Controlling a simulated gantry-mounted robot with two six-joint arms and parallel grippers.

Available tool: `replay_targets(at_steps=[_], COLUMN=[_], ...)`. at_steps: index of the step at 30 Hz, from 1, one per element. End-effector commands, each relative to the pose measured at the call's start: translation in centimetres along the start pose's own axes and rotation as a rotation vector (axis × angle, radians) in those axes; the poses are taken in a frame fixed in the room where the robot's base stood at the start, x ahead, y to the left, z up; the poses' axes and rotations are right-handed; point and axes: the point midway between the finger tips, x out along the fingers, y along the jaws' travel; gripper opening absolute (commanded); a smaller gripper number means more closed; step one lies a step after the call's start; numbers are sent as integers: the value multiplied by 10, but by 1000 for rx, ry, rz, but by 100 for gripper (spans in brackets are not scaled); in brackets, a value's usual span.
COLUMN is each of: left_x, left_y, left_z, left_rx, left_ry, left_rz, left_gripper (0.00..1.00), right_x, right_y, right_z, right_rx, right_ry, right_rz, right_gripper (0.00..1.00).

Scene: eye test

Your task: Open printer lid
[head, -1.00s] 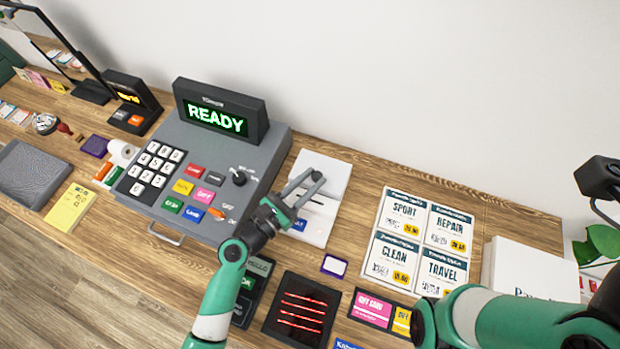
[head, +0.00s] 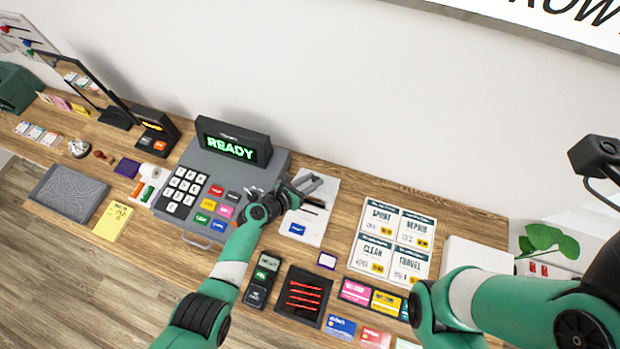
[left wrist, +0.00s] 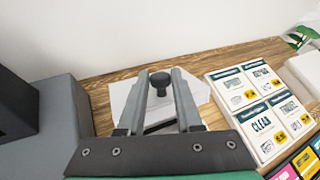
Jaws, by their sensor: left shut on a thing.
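The printer is a low white box (head: 315,229) with a dark slot, just right of the grey cash register in the head view. It also shows in the left wrist view (left wrist: 118,104) beneath my fingers. A short black knob (left wrist: 160,82) stands up between my fingertips there. My left gripper (head: 312,183) is over the back part of the printer, shut on the knob (left wrist: 160,84). The fingers hide part of the printer's top, and I cannot tell whether the lid is raised. My right arm comes in at the right; its gripper is out of view.
The grey register (head: 190,158) with a READY screen stands close left of my left gripper. A card reader (head: 262,280) and a dark tray with red lines (head: 284,297) lie in front. A card board (head: 392,243) is to the right, with bare wood between it and the printer.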

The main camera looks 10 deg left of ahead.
Motion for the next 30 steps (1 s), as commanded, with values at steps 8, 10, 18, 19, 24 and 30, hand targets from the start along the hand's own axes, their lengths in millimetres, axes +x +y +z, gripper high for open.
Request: replay_targets(at_steps=[8,10,18,19,24,30], left_x=[4,4,5,5,5,5], left_y=[1,1,2,2,2,2], left_z=[9,9,8,8,8,8], left_rx=[-27,-29,-31,-31,-30,-30], left_ry=[63,69,73,73,73,73], left_rz=[-1,-1,-1,-1,-1,-1], left_gripper=[0,0,0,0,48,63], right_x=[10,11,11,11,11,11], right_y=[0,0,0,0,0,0], right_z=[-10,-10,-10,-10,-10,-10], right_rx=[0,0,0,0,0,0], right_ry=[0,0,0,0,0,0], right_rz=[0,0,0,0,0,0], right_gripper=[50,50,50,50,50,50])
